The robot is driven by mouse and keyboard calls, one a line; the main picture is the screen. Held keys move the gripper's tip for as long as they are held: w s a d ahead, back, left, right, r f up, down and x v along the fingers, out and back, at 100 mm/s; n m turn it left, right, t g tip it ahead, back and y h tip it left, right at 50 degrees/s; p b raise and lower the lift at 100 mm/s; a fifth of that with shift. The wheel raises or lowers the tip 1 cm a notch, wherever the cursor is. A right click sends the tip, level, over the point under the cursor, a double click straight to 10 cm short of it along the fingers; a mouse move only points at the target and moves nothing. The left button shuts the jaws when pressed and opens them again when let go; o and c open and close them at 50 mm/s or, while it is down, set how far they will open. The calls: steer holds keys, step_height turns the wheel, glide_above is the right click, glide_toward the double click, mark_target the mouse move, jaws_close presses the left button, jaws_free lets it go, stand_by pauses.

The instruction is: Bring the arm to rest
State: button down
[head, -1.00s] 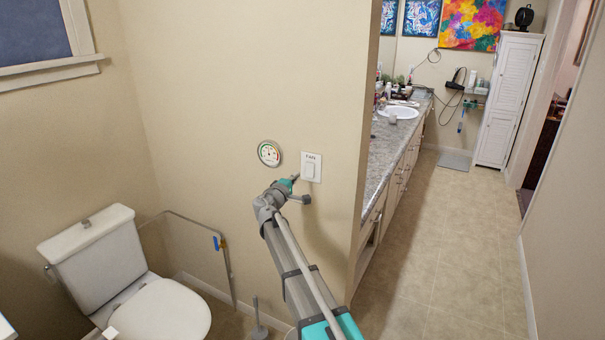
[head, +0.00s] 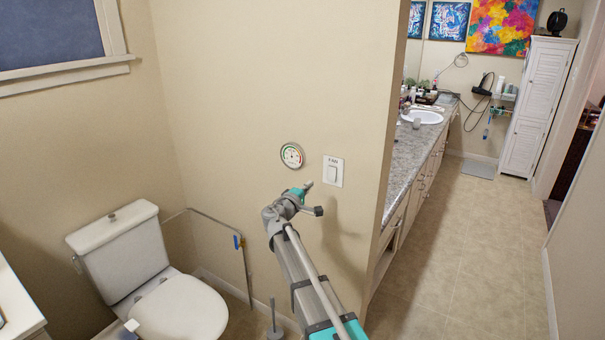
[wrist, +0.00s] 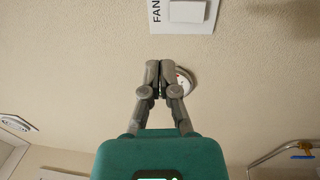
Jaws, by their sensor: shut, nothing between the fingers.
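My gripper (head: 307,186) is at the end of my arm, which reaches up toward the wall from the bottom of the head view. It is just left of and slightly below the white switch plate marked FAN (head: 333,171), and looks apart from it. In the wrist view my gripper (wrist: 160,66) has its two grey fingers together and empty. The FAN switch plate (wrist: 185,14) shows at the top edge there. A round dial gauge (head: 292,156) hangs on the wall left of the switch; the fingers partly hide it in the wrist view (wrist: 184,80).
The wall ends right of the switch. Beyond it is a long counter (head: 412,150) with a sink (head: 423,116). The tiled floor (head: 460,240) at the right is clear.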

steer(key=s+d+f+m+g+y, duration=0.3)
steer(key=s+d+f+m+g, duration=0.6)
steer(key=s+d+f, duration=0.55)
steer(key=s+a+f+g+y, duration=0.2)
steer(key=s+y, duration=0.1)
steer(key=s, duration=0.4)
steer(key=s+a+f+m+g+y, duration=0.1)
steer(key=s+a+f+g+y, duration=0.1)
steer(key=s, duration=0.5)
steer(key=s+a+f+g+y, duration=0.2)
steer(key=s+y, duration=0.1)
steer(key=s, duration=0.4)
steer(key=shift+m+y, duration=0.3)
